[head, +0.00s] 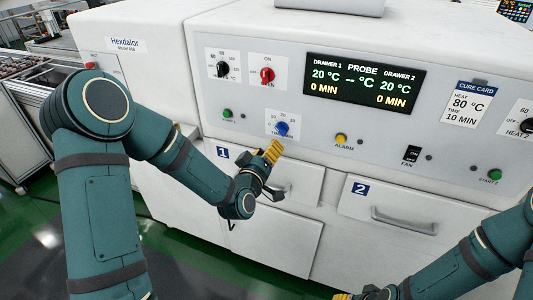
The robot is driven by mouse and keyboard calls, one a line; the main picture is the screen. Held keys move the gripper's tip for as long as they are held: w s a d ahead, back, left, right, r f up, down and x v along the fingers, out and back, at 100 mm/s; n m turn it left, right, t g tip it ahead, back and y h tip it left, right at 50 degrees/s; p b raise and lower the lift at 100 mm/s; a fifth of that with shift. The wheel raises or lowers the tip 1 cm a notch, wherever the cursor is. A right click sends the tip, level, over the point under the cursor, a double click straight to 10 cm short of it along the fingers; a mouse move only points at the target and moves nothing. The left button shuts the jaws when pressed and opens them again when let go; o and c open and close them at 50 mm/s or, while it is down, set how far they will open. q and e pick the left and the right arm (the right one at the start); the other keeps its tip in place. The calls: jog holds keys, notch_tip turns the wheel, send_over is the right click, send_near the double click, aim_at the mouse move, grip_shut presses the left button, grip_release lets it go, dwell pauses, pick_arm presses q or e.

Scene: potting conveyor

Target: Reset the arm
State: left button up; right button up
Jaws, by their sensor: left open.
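My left arm (95,205) comes in from the left and bends at a raised elbow, with its forearm across the front of a white machine (165,60). My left gripper (277,170) is open, in front of drawer 1 (300,178) and its handle, just below the blue timer knob (281,128). Its yellow finger pad faces up near the knob; I cannot tell whether it touches anything. I see nothing held in it. My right arm (470,265) enters at the lower right. Only part of my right gripper (352,296) shows at the bottom edge, so its jaws cannot be judged.
Drawer 2 (400,210) is shut, with a bar handle. The panel has a display (364,83), a red knob (267,75), a black knob (222,69), a yellow alarm button (341,139) and a fan switch (412,154). A conveyor (25,75) stands at left. Green floor (190,262) lies below.

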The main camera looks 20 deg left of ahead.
pick_arm(q)
jog(key=shift+s, duration=0.6)
jog(key=s+d+f+m+g+h, duration=0.2)
jog(key=s+d+f+g, duration=0.25)
jog(key=f, duration=0.55)
jog(key=s+d+f+m+g+h, duration=0.1)
jog(key=s+d+f+m+g, duration=0.15)
jog(key=s+f+g, duration=0.45)
jog(key=s+d+f+m+g, duration=0.2)
jog(key=s+d+f+g, duration=0.1)
jog(key=s+f, duration=0.7)
jog(key=shift+s+g, duration=0.55)
jog(key=shift+g, duration=0.3)
jog(key=shift+r, duration=0.1)
